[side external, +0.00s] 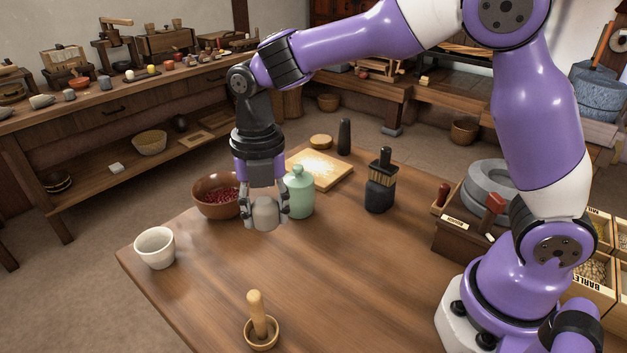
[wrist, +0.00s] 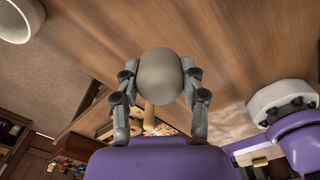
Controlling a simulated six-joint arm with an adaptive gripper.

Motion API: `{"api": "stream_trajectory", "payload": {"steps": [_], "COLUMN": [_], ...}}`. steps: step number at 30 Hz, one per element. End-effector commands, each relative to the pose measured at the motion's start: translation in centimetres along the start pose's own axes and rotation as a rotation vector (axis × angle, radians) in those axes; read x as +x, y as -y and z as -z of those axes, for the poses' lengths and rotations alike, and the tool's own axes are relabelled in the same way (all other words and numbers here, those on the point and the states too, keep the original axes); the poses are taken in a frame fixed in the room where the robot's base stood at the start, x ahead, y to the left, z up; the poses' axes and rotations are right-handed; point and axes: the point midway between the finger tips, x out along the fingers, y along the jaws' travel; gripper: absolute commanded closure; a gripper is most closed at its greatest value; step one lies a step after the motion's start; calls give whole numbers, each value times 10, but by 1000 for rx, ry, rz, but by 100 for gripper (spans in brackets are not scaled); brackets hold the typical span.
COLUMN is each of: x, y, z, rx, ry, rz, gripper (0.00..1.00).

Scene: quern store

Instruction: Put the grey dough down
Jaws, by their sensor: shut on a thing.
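The grey dough (side external: 265,213) is a smooth, rounded lump. My gripper (side external: 264,217) is shut on it, with a finger on either side. The dough hangs over the wooden table (side external: 330,270), in front of the red-filled bowl and the green jar; the exact gap to the tabletop is hard to judge. In the wrist view the dough (wrist: 161,75) sits between the tips of my gripper (wrist: 160,85).
A white cup (side external: 155,248) stands at the left, a bowl of red beads (side external: 212,196) and a green jar (side external: 299,193) behind. A mortar with pestle (side external: 259,318) stands in front. The table's centre is clear.

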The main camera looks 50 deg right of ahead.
Motion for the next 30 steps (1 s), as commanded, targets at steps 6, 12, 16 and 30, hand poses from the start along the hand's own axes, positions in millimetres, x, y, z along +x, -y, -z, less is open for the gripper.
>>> {"api": "stream_trajectory", "payload": {"steps": [6, 12, 16, 30], "x": [38, 64, 86, 96], "y": [1, 1, 1, 1], "z": [0, 1, 1, 0], "rx": [2, 2, 3, 3], "ry": [-3, -4, -3, -2], "rz": [5, 6, 5, 3], "gripper": [94, 94, 94, 94]}}
